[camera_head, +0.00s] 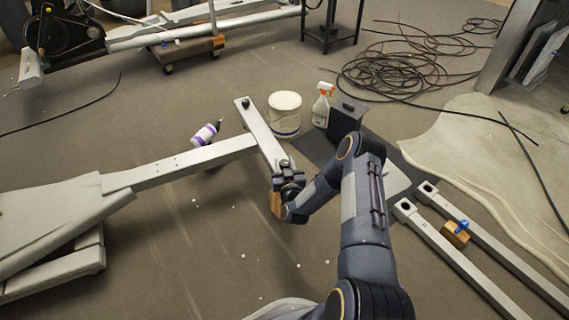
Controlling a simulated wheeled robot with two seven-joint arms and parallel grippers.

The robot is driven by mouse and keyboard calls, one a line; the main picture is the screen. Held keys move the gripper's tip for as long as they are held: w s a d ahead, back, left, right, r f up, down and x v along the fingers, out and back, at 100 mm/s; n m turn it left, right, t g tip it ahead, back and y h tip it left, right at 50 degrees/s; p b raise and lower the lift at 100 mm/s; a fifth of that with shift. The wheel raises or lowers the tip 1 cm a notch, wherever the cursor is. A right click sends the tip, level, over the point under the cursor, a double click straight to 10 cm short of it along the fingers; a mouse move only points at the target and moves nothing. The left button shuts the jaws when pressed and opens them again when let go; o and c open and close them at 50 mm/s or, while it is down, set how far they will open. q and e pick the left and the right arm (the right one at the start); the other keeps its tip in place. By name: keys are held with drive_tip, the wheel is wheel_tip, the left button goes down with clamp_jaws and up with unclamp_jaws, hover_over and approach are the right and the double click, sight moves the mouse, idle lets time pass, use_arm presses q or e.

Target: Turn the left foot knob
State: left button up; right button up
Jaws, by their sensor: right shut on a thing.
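A white elliptical frame lies at the left, and its long beam (185,167) meets a white foot crossbar (263,130). A small black knob (246,102) sits at the crossbar's far end. My right gripper (287,181) is at the crossbar's near end, shut on what appears to be the foot knob there. The gripper and wrist hide most of that knob, so its angle cannot be told. A wooden block (276,205) shows just below this end. My left gripper is not in view.
A white bucket (284,115), a spray bottle (321,106) and a dark box (346,117) stand beyond the crossbar. A purple-and-white bottle (205,134) lies near the beam. Rails (463,262) lie at the right; coiled cables (400,70) lie behind. The floor at lower centre is mostly clear.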

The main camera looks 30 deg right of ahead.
drive_tip(key=m+g+h, duration=0.1)
drive_tip(key=m+h, duration=0.1)
drive_tip(key=m+g+h, duration=0.1)
drive_tip(key=g+h, duration=0.1)
drive_tip(key=h, duration=0.1)
drive_tip(key=shift+a+m, duration=0.15)
drive_tip(key=shift+m, duration=0.25)
drive_tip(key=m+g+h, duration=0.3)
drive_tip(key=g, duration=0.1)
drive_tip(key=shift+m+h+b, duration=0.3)
drive_tip(key=shift+b, duration=0.05)
drive_tip(key=shift+m+g+h, duration=0.7)
drive_tip(key=shift+m+g, duration=0.55)
drive_tip(key=shift+g, duration=0.65)
drive_tip(key=shift+m+g+h, duration=0.7)
drive_tip(key=shift+m+g, duration=0.55)
drive_tip(key=shift+g, duration=0.65)
drive_tip(key=o, duration=0.9)
drive_tip(key=shift+o, duration=0.2)
